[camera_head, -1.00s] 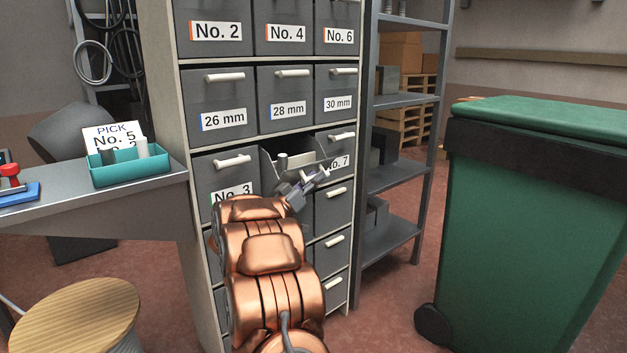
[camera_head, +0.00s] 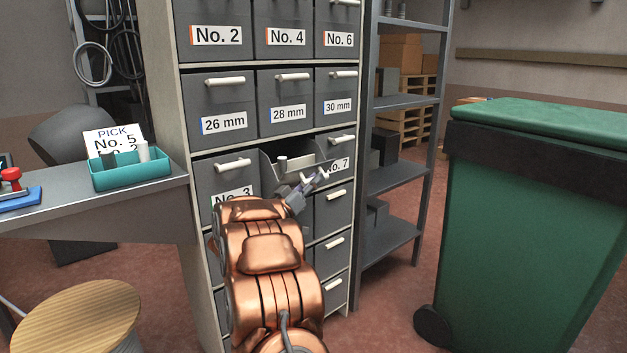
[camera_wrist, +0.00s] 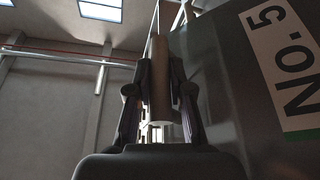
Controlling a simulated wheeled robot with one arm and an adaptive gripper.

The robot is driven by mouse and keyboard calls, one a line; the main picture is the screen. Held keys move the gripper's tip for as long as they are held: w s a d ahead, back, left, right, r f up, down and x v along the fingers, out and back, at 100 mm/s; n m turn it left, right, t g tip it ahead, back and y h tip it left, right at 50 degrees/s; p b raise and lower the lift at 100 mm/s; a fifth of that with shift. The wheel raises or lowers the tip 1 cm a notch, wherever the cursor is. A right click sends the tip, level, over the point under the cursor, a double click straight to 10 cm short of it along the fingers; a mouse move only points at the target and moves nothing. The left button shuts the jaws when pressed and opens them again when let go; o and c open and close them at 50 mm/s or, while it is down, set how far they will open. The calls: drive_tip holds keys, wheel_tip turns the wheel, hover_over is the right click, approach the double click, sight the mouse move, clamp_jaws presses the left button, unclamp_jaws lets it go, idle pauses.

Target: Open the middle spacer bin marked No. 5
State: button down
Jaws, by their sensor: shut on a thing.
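The No. 5 bin (camera_head: 268,172) stands pulled out from the cabinet between the bins marked No. 3 and No. 7. My gripper (camera_head: 309,184) is at the bin's front. In the wrist view, the bin's dark front with its No. 5 label (camera_wrist: 287,70) fills the right side. There my gripper's fingers (camera_wrist: 160,95) are shut on the bin's pale bar handle (camera_wrist: 159,60). My arm hides the bin's lower front in the head view.
Closed bins marked 28 mm (camera_head: 285,100) and others fill the cabinet around it. A green wheeled waste bin (camera_head: 530,220) stands at right.

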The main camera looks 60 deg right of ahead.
drive_tip(key=shift+w+d+r+n+t+p, duration=0.15)
drive_tip(key=shift+r+n+p, duration=0.15)
drive_tip(key=shift+p, duration=0.45)
drive_tip(key=shift+w+a+r+n+t+p, duration=0.1)
drive_tip(key=shift+w+r+n+t+p, duration=0.15)
drive_tip(key=shift+p, duration=0.45)
drive_tip(key=shift+s, duration=0.1)
drive_tip(key=c, duration=1.3)
unclamp_jaws()
drive_tip(key=shift+f, duration=0.1)
drive_tip(key=v, duration=1.2)
